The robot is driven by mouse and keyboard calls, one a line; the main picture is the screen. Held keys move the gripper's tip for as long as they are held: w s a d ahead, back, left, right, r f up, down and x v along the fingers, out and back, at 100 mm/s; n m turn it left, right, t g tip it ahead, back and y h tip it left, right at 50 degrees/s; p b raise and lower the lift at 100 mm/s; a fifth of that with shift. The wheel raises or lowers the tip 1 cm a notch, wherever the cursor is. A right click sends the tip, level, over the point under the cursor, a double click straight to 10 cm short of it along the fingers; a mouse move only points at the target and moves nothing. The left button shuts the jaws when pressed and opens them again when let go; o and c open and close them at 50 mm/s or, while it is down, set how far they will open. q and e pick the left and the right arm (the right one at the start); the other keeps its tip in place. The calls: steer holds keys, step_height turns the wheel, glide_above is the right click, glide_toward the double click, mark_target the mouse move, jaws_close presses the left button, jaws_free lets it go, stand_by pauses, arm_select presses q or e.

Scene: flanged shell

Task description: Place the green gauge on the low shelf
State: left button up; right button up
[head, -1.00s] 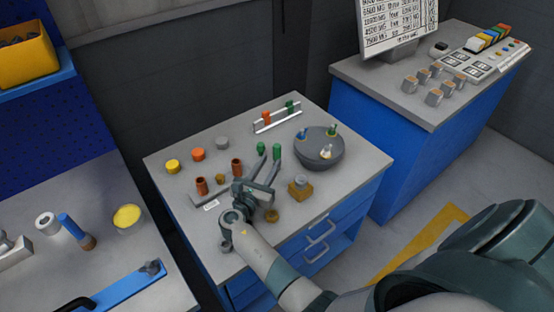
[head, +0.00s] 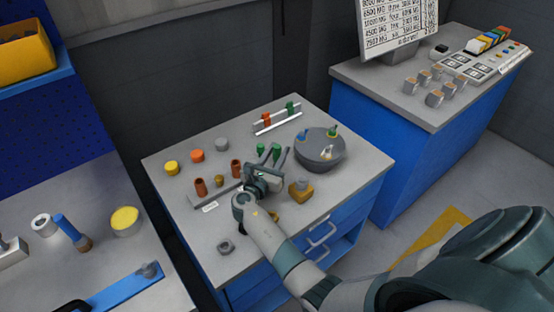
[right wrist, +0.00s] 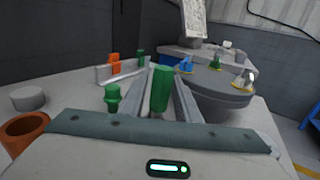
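A green cylinder (head: 276,149), the likely green gauge, stands on the grey bench top (head: 330,195). In the right wrist view this green cylinder (right wrist: 161,88) is upright between the two fingers of my right gripper (right wrist: 166,80). A second green piece with a knobbed top (right wrist: 112,97) stands just left of the fingers. My right gripper (head: 276,156) is open, with its fingers on either side of the cylinder; contact is not clear. A low white rack (head: 277,123) behind holds an orange piece (head: 266,118) and a green piece (head: 290,107). My left gripper is not in view.
A round dark grey holder (head: 320,155) with several coloured pieces stands close on the right. A brass block (head: 300,190) is near my right gripper. Brown cups (head: 201,188) and yellow, orange and grey discs (head: 197,156) stand left. The bench's front left is mostly clear.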

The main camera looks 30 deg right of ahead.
steer(key=b+x, duration=0.1)
steer(key=x, duration=0.2)
steer(key=shift+d, duration=0.1)
stand_by(0.3)
jaws_close()
